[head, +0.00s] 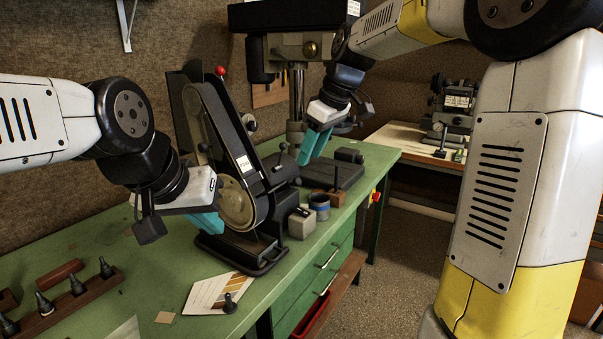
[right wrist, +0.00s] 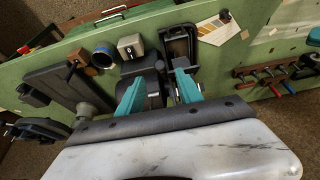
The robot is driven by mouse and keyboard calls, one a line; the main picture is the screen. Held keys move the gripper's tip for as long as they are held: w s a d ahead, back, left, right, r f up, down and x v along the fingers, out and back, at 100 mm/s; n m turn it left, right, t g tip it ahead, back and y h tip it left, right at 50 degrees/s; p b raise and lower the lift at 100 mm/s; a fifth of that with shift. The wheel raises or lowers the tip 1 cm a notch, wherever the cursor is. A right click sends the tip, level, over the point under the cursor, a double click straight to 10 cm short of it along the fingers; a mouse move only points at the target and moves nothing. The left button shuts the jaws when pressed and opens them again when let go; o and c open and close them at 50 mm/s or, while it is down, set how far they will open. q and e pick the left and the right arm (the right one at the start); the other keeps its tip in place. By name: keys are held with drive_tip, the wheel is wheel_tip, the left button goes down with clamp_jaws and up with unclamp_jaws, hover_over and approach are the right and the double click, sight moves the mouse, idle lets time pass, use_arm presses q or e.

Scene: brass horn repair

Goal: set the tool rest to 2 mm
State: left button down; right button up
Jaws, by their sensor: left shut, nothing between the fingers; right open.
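The belt grinder (head: 222,140) with a pale round wheel cover stands on the green bench (head: 150,255). A dark block with a small lever (head: 280,165), possibly the tool rest, sits on its right side; any gap to the belt is too small to read. My left gripper (head: 207,224) is shut and empty, just left of the wheel cover; whether it touches is unclear. My right gripper (head: 314,147) is right of the grinder, in front of the drill press column. In the right wrist view its fingers (right wrist: 158,92) are open, with the grinder (right wrist: 150,80) beyond them.
A grey box (head: 301,222), a blue-rimmed cup (head: 320,206) and a wooden block (head: 328,197) stand right of the grinder. The drill press (head: 296,75) rises behind. A colour chart card (head: 215,293) and a wooden rack (head: 70,300) lie at the front left.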

sight(298, 179)
drive_tip(key=x, duration=0.8)
drive_tip(key=shift+w, duration=0.1)
clamp_jaws()
idle(1.3)
